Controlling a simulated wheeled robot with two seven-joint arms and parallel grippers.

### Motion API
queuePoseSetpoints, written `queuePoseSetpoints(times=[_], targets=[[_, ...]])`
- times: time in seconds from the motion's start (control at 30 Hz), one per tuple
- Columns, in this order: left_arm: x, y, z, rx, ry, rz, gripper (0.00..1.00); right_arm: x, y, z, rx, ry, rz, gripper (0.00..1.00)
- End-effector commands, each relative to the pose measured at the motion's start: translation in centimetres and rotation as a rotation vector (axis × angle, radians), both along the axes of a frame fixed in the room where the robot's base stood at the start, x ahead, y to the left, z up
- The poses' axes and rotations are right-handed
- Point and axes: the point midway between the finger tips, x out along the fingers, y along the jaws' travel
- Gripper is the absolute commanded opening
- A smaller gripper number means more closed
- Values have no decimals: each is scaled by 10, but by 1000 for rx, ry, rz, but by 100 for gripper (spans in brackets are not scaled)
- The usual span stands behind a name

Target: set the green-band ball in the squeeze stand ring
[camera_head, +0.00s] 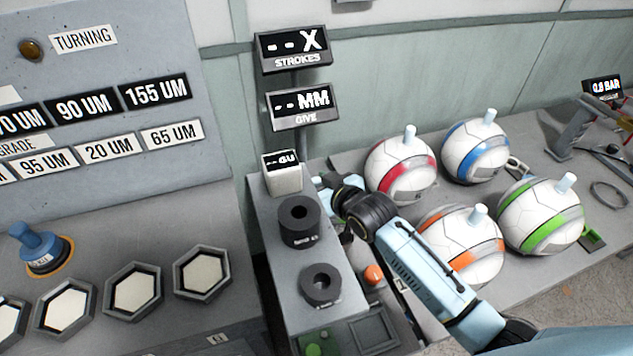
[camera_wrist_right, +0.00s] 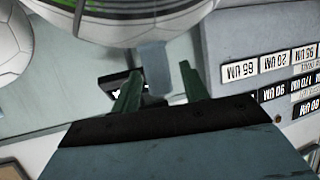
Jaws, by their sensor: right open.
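The green-band ball (camera_head: 548,228) rests on the grey bench at the right, with a pale peg (camera_head: 567,182) on top. My right arm reaches in from the lower right; its fingers are hidden in the head view. In the right wrist view, my right gripper (camera_wrist_right: 160,68) is open. A pale peg (camera_wrist_right: 154,72) shows between its fingers; I cannot tell whether they touch it. A white ball with a green mark (camera_wrist_right: 100,28) fills the top edge there. A thin dark ring (camera_head: 609,195) lies at the far right; I cannot tell whether it belongs to the squeeze stand. My left gripper is out of view.
The red-band ball (camera_head: 400,168), blue-band ball (camera_head: 475,152) and orange-band ball (camera_head: 462,243) stand close together. Dark hollow cylinders (camera_head: 299,222) stand left of my arm. A pressure display (camera_head: 602,88) is at the far right. A labelled panel (camera_head: 100,90) fills the left.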

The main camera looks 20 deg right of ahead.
Motion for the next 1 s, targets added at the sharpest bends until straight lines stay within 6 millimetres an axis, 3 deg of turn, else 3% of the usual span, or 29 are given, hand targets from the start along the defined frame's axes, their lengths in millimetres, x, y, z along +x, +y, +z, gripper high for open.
queuePoseSetpoints(times=[0.17,0.7,1.0], targets=[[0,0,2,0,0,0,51,-2,-1,7,0,-1,0,44],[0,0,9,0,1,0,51,-86,-26,42,-1,1,0,44],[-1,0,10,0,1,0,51,-106,-32,51,0,0,0,44]])
